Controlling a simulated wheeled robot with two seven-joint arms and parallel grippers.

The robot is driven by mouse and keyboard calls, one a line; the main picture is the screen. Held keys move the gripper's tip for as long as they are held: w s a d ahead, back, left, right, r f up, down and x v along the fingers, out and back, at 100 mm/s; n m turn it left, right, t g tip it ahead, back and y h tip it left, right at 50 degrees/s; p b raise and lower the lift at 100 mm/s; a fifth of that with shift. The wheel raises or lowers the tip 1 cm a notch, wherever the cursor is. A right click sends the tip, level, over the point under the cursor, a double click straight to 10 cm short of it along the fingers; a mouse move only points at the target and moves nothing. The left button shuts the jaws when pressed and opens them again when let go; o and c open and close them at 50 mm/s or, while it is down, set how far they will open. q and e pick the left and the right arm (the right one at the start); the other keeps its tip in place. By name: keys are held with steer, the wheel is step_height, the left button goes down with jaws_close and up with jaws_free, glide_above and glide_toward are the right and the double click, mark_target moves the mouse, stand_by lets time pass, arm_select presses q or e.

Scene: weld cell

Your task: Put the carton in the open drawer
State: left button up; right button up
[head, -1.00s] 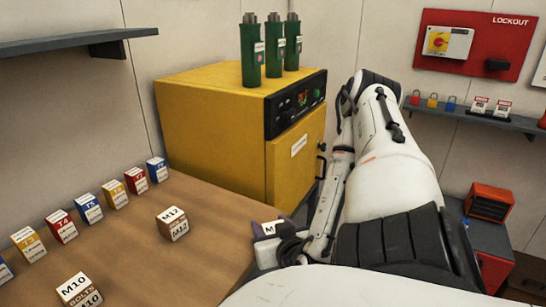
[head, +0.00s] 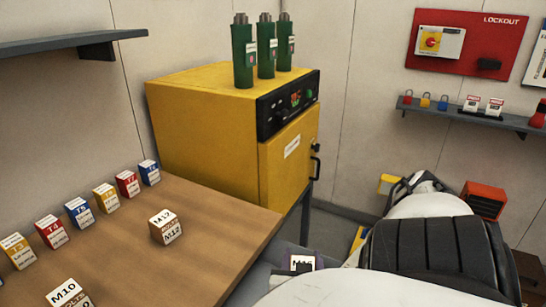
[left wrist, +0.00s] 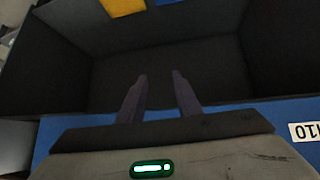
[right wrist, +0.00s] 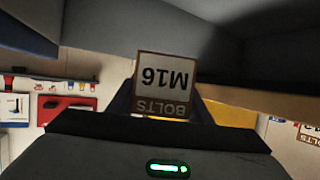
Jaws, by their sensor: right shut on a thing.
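A small brown and white carton marked M16 BOLTS (right wrist: 165,85) is between the fingers of my right gripper (right wrist: 168,100), its label upside down in the right wrist view. My right gripper is shut on it. In the head view the carton (head: 302,262) shows small and partly hidden at the bottom, just right of the bench edge. In the left wrist view, my left gripper (left wrist: 160,76) is open and empty, with its fingers in front of a dark open drawer (left wrist: 165,45) with a blue front. A yellow item (left wrist: 125,6) shows at that view's top edge.
The wooden bench (head: 215,200) carries an M12 carton (head: 165,227), an M10 carton (head: 68,295) and a row of coloured small boxes (head: 79,213). A yellow oven (head: 205,120) stands behind it, with green canisters on top. An orange box (head: 484,199) is at the right.

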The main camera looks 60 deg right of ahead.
steer(key=shift+f, duration=4.7)
steer(key=shift+f, duration=0.65)
steer(key=o, duration=1.4)
steer(key=shift+o, duration=0.2)
